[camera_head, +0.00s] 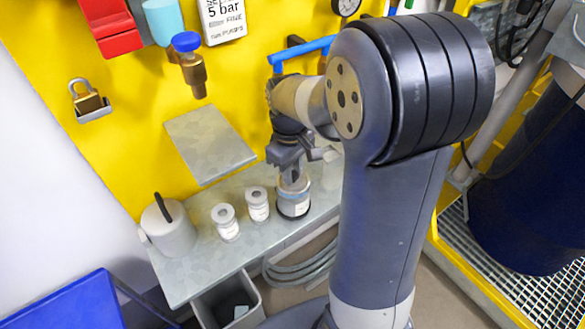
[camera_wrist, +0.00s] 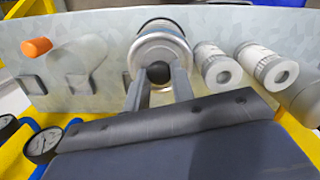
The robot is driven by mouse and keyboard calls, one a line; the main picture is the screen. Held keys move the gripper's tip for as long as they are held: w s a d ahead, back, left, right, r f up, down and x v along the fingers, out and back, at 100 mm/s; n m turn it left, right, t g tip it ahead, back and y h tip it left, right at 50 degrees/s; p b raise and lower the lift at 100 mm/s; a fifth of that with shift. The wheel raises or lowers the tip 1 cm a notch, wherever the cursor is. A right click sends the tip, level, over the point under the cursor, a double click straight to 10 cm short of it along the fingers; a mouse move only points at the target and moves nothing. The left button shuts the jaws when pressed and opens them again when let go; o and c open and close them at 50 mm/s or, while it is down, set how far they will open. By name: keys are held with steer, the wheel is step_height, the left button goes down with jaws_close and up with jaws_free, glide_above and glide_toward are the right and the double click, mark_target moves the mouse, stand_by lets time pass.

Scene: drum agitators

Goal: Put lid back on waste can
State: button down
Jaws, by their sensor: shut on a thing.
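The waste can (camera_head: 293,208), a small metallic can with a pale label and dark base, stands upright on the grey shelf. Its round metal lid (camera_wrist: 160,48) has a black ball knob (camera_wrist: 158,73). My gripper (camera_head: 292,174) points down over the can. In the wrist view its two fingers (camera_wrist: 158,88) are shut on the knob. The lid lies over the can's top, lined up or nearly so. I cannot tell whether it rests fully on the rim. My arm covers part of the shelf's right side in the head view.
Two white jars (camera_head: 224,222) (camera_head: 258,204) stand close left of the can. A grey canister (camera_head: 170,232) with a black handle is at the shelf's left end. An orange piece (camera_wrist: 36,47) lies on the shelf (camera_wrist: 95,22). A grey bin (camera_head: 255,308) is below.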

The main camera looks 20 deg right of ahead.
steer(key=c, duration=1.1)
jaws_free()
steer(key=shift+o, duration=0.2)
steer(key=o, duration=0.4)
steer(key=shift+r+p, duration=3)
steer(key=shift+r, duration=0.55)
